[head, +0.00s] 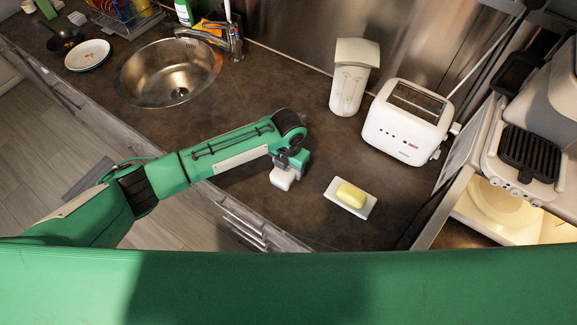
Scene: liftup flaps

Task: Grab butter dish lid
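A yellow block of butter (351,194) lies uncovered on a white rectangular butter dish (362,211) on the dark counter. A small white piece (282,179), which looks like the butter dish lid, is at the tip of my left arm, to the left of the dish. My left gripper (291,164) points down right at this white piece and partly covers it. The fingers are too small and hidden to show whether they are closed on it. I cannot tell whether the white piece touches the counter. My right gripper is out of view.
A white toaster (405,123) and a white canister (349,88) stand behind the dish. A round sink (170,75) with a tap is at the left. A black-plated grill (530,152) is at the right. The counter's front edge runs below my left arm.

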